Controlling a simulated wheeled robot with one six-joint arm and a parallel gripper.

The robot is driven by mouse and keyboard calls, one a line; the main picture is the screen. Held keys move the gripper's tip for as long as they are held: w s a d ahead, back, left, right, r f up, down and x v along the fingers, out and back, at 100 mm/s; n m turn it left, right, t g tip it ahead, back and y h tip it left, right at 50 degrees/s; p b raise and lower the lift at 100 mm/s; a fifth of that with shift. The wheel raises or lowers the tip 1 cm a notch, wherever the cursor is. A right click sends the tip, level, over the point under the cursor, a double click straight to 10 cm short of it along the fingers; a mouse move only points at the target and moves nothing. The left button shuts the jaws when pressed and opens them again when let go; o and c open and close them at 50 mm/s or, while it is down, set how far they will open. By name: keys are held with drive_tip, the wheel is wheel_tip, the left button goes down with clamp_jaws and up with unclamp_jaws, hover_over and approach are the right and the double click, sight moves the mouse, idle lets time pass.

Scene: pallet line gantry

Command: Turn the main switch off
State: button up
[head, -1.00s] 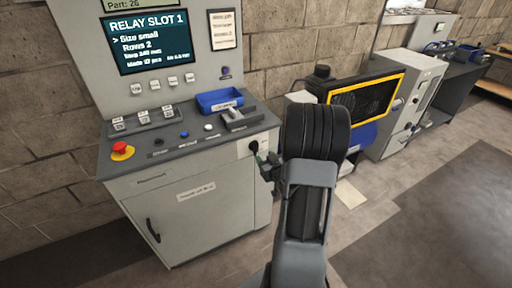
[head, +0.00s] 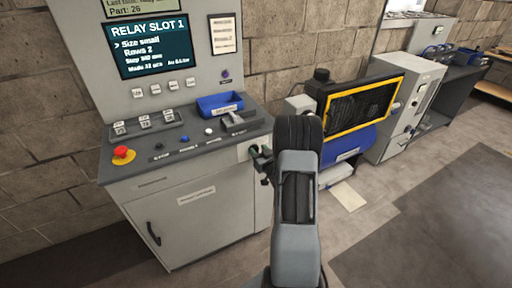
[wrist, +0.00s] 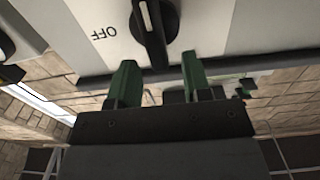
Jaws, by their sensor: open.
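The main switch is a black rotary knob (wrist: 155,28) on a pale plate in the wrist view. Its white mark lies along the bar, nearly upright in the picture and pointing to the top edge, not at the upside-down OFF label (wrist: 104,32) on the left. My gripper (wrist: 157,68) is open, with one green finger on each side of the knob's lower end. I cannot tell whether either finger touches it.
The cabinet top holds a red emergency button (head: 123,154), a blue bin (head: 219,104) and several small buttons. A screen (head: 150,46) stands above. A yellow-framed machine with a blue tank (head: 347,146) stands to the right. The floor at the right is clear.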

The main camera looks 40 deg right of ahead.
drive_tip(key=shift+w+d, duration=0.2)
drive_tip(key=shift+w, duration=1.1)
drive_tip(key=shift+c, duration=0.3)
clamp_jaws()
